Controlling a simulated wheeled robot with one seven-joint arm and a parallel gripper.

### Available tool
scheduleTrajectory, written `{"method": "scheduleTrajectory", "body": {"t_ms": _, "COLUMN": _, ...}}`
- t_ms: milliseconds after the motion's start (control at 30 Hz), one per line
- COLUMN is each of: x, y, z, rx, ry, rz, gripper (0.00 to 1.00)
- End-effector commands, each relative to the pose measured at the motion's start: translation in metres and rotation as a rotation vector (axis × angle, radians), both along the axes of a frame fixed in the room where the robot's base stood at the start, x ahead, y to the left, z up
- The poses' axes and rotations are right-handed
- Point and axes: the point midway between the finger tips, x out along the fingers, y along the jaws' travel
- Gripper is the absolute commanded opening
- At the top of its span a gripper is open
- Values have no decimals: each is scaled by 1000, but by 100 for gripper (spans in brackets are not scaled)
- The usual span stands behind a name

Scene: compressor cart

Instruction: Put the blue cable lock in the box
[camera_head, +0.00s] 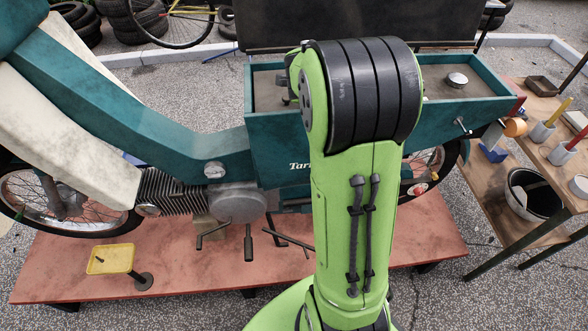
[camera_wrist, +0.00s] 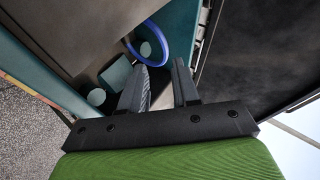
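The blue cable lock (camera_wrist: 165,48) shows as a curved loop in the wrist view, just beyond the fingertips. It appears to be inside the teal box or over its floor; its exact height is unclear. In the head view my arm hides it. The teal box (camera_head: 275,140) is the open-topped cargo box of the vehicle, with a brown floor; its teal wall (camera_wrist: 38,72) also shows in the wrist view.
Several teal cylindrical things (camera_wrist: 116,72) lie near the lock. A small round tin (camera_head: 457,80) sits at the box's right. A wooden table (camera_head: 550,110) with pots stands at the right. A dark panel (camera_head: 270,25) rises behind the box.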

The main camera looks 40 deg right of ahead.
Motion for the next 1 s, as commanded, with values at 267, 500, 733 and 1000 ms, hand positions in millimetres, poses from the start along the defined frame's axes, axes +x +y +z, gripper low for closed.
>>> {"method": "scheduleTrajectory", "body": {"t_ms": 267, "x": -99, "y": 199, "z": 38, "rx": -203, "ry": 502, "rz": 900, "gripper": 31}}
{"method": "scheduleTrajectory", "body": {"t_ms": 500, "x": -216, "y": 290, "z": 17, "rx": -542, "ry": 775, "rz": 1630, "gripper": 31}}
{"method": "scheduleTrajectory", "body": {"t_ms": 733, "x": -236, "y": 299, "z": 10, "rx": -612, "ry": 819, "rz": 1755, "gripper": 31}}
{"method": "scheduleTrajectory", "body": {"t_ms": 1000, "x": -235, "y": 299, "z": 36, "rx": -610, "ry": 817, "rz": 1749, "gripper": 31}}
